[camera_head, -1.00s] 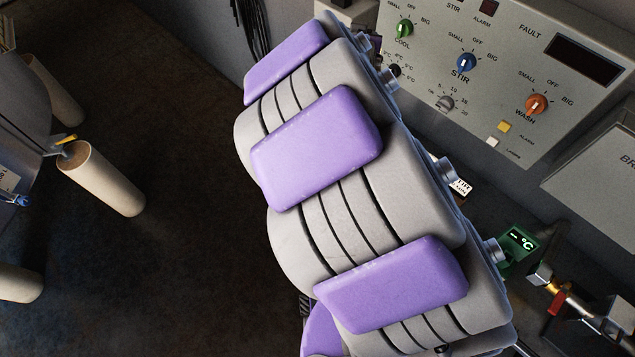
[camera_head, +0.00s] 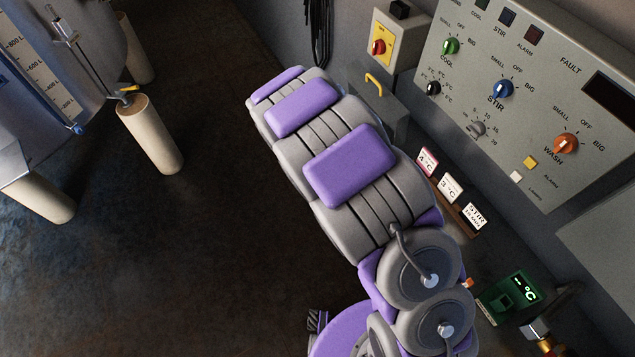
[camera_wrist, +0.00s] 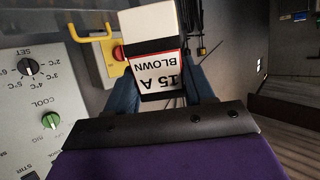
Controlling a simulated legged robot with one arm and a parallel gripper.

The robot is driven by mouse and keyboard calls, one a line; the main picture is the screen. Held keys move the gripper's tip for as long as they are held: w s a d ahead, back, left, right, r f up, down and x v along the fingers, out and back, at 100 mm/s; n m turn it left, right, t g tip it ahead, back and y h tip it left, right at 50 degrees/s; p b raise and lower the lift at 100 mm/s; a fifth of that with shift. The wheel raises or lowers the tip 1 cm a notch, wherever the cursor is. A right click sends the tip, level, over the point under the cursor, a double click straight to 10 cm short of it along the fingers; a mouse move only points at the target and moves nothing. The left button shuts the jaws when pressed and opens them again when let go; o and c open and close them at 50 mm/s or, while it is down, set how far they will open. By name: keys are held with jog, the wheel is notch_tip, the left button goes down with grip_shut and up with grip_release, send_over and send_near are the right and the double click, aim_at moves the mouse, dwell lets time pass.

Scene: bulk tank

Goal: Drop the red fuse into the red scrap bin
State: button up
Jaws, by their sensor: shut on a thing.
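The fuse (camera_wrist: 155,50) shows in the wrist view as a pale block with a dark lower edge and a red-edged white label reading "15 A BLOWN", upside down. My gripper (camera_wrist: 162,88) is shut on it, with a blue finger on each side. I see no red scrap bin in either current view.
A control panel (camera_head: 545,75) with coloured knobs is at right. A grey box (camera_head: 380,105) with a yellow handle and a yellow switch plate (camera_head: 381,45) with a red knob are on the wall. A tank (camera_head: 60,60) on pale legs stands at left. Dark floor (camera_head: 200,250) between is clear.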

notch_tip(320, 180, down, 18)
jog(key=a+f+m+h+b, duration=0.1)
jog(key=a+m+h, duration=0.1)
jog(key=h, duration=0.1)
jog(key=s+d+f+m+b, duration=0.1)
jog(key=d+f, duration=0.1)
jog(key=f, duration=0.4)
jog(key=s+d+f+g+h+b, duration=0.1)
jog(key=d+f, duration=0.2)
jog(key=f, duration=0.3)
jog(key=shift+s+d+f+m+b, duration=0.25)
jog(key=shift+f+m+b, duration=0.1)
jog(key=shift+m, duration=0.05)
jog(key=o, duration=0.6)
jog(key=shift+a, duration=0.15)
jog(key=shift+o, duration=1.4)
jog(key=shift+a, duration=0.35)
jog(key=shift+o, duration=1.2)
jog(key=p+v, duration=0.2)
jog(key=v, duration=1.5)
jog(key=shift+a+p, duration=0.2)
jog(key=shift+p, duration=0.1)
